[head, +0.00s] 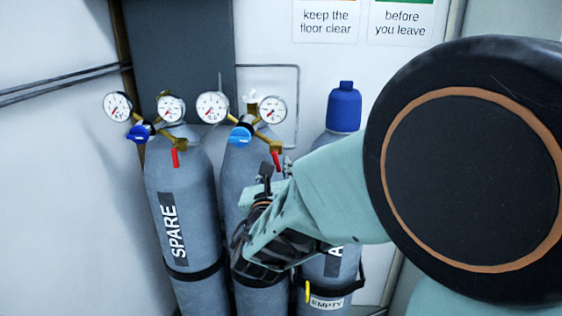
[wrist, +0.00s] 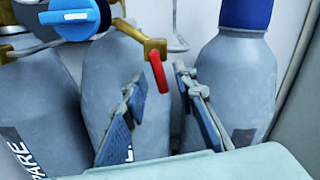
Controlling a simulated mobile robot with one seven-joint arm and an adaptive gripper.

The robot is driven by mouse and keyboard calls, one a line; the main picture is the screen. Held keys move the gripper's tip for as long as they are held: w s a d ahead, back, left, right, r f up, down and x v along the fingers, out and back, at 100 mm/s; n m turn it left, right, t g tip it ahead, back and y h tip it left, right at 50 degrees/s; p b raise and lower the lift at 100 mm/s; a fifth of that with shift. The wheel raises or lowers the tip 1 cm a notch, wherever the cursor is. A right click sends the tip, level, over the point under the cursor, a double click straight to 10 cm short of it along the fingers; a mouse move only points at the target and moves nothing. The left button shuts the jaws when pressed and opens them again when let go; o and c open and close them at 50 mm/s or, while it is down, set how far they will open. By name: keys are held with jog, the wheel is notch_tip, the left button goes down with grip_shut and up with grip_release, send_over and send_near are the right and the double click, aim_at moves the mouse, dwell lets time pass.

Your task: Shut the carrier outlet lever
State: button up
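The middle grey cylinder (head: 238,165) carries a brass regulator with two dials, a light-blue knob (head: 240,136) and a red outlet lever (head: 276,160). My gripper covers most of its label, so I cannot read "carrier" on it. In the wrist view the red lever (wrist: 158,72) hangs down from the brass outlet fitting (wrist: 154,48), slightly tilted. My gripper (head: 276,174) is just below and beside the lever in the head view. In the wrist view my gripper (wrist: 160,88) is open, its fingers apart on either side of the lever. I see no contact.
The SPARE cylinder (head: 180,205) stands at left with its own regulator, dark-blue knob (head: 139,133) and red lever (head: 175,158). A blue-capped cylinder (head: 343,108) with an EMPTY tag (head: 327,303) stands at right, partly behind my arm. The wall is close behind.

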jog(key=shift+w, duration=0.25)
grip_shut()
jog(key=m+b, duration=0.1)
jog(key=b, duration=0.1)
jog(key=m+b, duration=0.2)
jog(key=b, duration=0.1)
jog(key=shift+a, duration=0.3)
dwell(0.4)
